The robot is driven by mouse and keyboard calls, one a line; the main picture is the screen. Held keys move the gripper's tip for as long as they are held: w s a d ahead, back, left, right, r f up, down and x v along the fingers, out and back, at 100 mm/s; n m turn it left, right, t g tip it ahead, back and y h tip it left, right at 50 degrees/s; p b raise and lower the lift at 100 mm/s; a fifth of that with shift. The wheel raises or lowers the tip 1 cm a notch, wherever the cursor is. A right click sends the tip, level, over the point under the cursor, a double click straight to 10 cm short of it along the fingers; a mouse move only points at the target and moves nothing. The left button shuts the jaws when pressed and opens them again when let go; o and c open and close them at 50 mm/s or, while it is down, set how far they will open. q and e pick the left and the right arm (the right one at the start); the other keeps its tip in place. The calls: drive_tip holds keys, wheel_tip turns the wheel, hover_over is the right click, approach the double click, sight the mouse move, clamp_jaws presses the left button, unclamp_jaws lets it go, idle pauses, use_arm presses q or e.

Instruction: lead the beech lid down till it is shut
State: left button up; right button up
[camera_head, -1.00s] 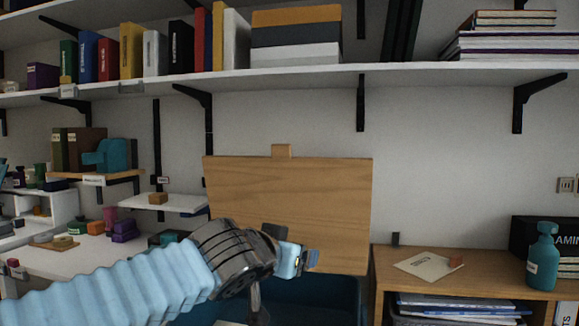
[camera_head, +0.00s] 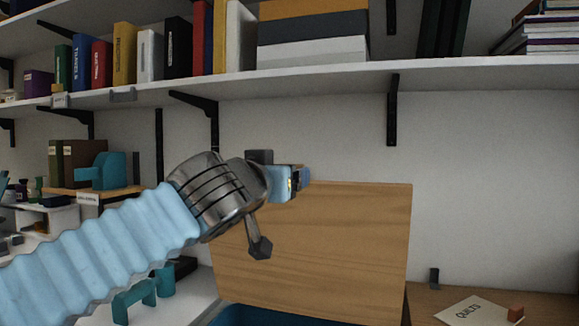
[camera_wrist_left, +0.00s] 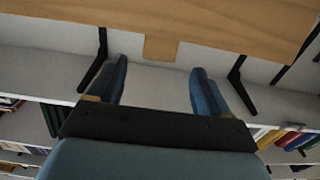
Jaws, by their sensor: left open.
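The beech lid (camera_head: 335,255) stands raised and close to upright above a dark blue box (camera_head: 270,316), of which only a strip shows. My left gripper (camera_head: 303,176) is at the lid's top edge in the head view and hides the small wooden tab there. In the left wrist view the lid (camera_wrist_left: 215,18) fills the top, and its tab (camera_wrist_left: 161,47) lies centred just beyond the open, empty fingers (camera_wrist_left: 160,66). I see no contact between the fingers and the tab. My right gripper is not in view.
A white wall shelf (camera_head: 330,80) with books and boxes runs above the lid, on black brackets (camera_head: 393,110). A wooden cabinet top (camera_head: 425,300) with a card (camera_head: 470,311) is at the right. The wall right of the lid is clear.

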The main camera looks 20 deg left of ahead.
use_arm(q)
drive_tip(key=w+p, duration=0.1)
drive_tip(key=w, duration=0.4)
drive_tip(key=shift+w, duration=0.4)
